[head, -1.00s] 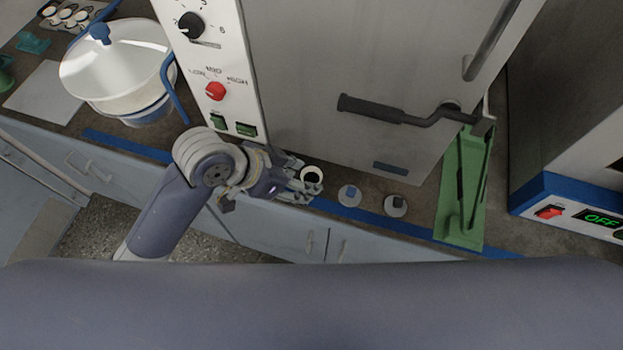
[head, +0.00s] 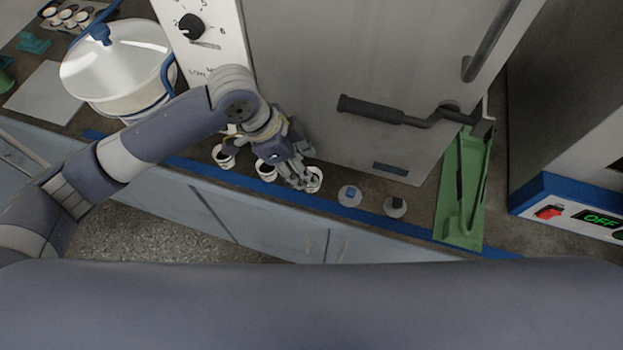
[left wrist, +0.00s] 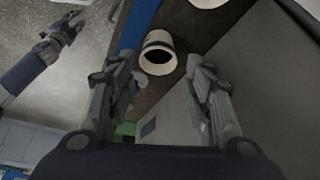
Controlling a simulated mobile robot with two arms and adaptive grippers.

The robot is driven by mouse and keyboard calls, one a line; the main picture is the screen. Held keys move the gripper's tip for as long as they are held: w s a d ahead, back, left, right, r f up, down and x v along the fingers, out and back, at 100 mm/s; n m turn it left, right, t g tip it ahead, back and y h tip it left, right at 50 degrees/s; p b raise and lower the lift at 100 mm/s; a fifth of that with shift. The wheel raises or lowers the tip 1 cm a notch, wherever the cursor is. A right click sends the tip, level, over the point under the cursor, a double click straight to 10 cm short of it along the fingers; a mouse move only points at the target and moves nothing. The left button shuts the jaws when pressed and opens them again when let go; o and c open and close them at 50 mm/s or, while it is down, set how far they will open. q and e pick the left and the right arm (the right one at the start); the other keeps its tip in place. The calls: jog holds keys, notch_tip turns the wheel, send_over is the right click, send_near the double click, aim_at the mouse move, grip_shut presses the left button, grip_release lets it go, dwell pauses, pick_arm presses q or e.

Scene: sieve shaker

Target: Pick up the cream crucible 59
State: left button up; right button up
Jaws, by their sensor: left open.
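Three cream crucibles with dark insides stand along the front edge of the counter in the head view: the right one (head: 315,181), the middle one (head: 266,171) and the left one (head: 223,156). No number is readable on any of them. My left gripper (head: 303,178) is open at the right crucible and partly covers it. In the left wrist view, a crucible (left wrist: 159,54) shows just beyond the gap between the open left fingers (left wrist: 165,92). Another pale crucible (left wrist: 208,2) is cut off at the top edge. My right gripper (left wrist: 67,27) shows small, over the floor.
A large grey oven (head: 330,90) stands close behind the crucibles. Two small grey discs with knobs (head: 350,196) (head: 395,207) lie to their right, then a green tray (head: 463,190). A white lidded pot (head: 115,65) stands at left. The blue counter edge (head: 400,225) runs in front.

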aim_at(315, 171)
pick_arm(q)
jog(key=shift+p+x, duration=0.45)
jog(key=shift+x, duration=2.55)
jog(key=shift+s+a, duration=0.1)
jog(key=c, duration=0.9)
